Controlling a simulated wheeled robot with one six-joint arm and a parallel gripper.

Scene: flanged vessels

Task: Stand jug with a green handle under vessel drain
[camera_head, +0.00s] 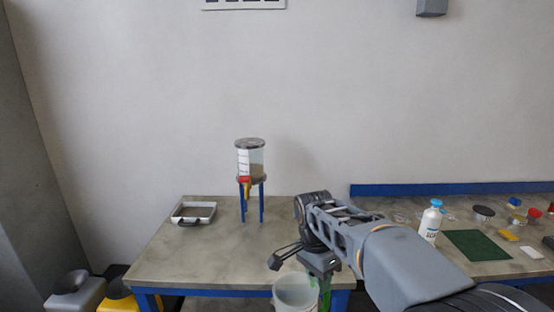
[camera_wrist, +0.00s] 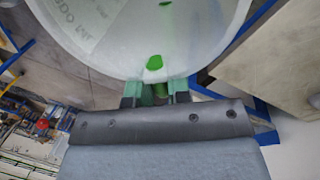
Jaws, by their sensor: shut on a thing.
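The jug with a green handle (camera_head: 296,291) is a whitish, translucent open vessel at the front edge of the left table. In the wrist view its wide body (camera_wrist: 140,40) fills the top, and the green handle (camera_wrist: 160,92) sits between my jaws. My gripper (camera_wrist: 157,95) is shut on that handle. The vessel (camera_head: 250,160) is a clear flanged cylinder on blue legs, standing on the left table. A red part and a yellowish drain (camera_head: 248,188) show beneath it. The jug is apart from the vessel, nearer to me and to the right. The jug's base is hidden.
The left table (camera_head: 190,255) has clear room in front of the vessel. A white tray (camera_head: 205,212) lies left of it. The right table holds a white bottle (camera_head: 430,222), a green mat (camera_head: 477,245) and several small parts. Grey and yellow containers (camera_head: 75,292) stand at floor level left.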

